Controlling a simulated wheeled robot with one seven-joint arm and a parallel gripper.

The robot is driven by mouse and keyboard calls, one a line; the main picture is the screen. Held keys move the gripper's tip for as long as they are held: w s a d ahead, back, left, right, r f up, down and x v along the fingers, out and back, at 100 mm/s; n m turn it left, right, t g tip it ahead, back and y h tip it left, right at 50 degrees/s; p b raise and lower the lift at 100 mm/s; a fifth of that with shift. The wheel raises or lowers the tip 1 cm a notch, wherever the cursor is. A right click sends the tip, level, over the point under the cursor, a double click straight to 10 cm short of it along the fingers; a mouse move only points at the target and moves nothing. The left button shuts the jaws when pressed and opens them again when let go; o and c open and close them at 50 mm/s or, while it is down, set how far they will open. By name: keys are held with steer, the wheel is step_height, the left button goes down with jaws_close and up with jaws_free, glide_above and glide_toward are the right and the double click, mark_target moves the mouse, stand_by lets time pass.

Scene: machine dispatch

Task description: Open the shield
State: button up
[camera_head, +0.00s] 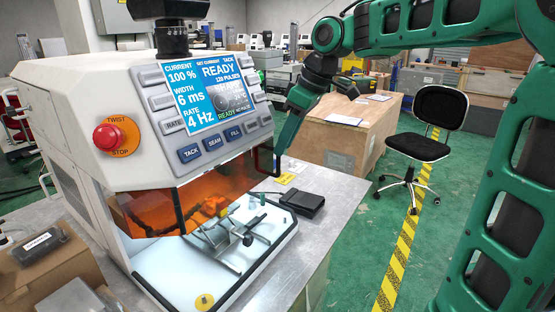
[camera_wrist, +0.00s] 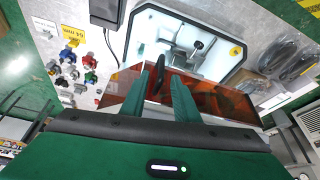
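The shield (camera_head: 160,208) is a see-through orange panel on the front of the white machine, below its control panel. It hangs above the white work tray (camera_head: 262,255). A dark bar, apparently its handle, shows at its right edge (camera_head: 263,160).
A black box (camera_head: 302,203) lies on the metal table right of the tray. A red stop knob (camera_head: 106,137) is on the machine's left. Several coloured parts (camera_wrist: 68,56) lie on the table in the wrist view. A chair (camera_head: 420,140) and wooden crate (camera_head: 340,125) stand behind.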

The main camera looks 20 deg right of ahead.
mark_target(278, 172)
steer(key=x, duration=0.5)
steer(key=shift+a+f, duration=0.1)
steer(key=shift+f, duration=0.3)
jaws_close()
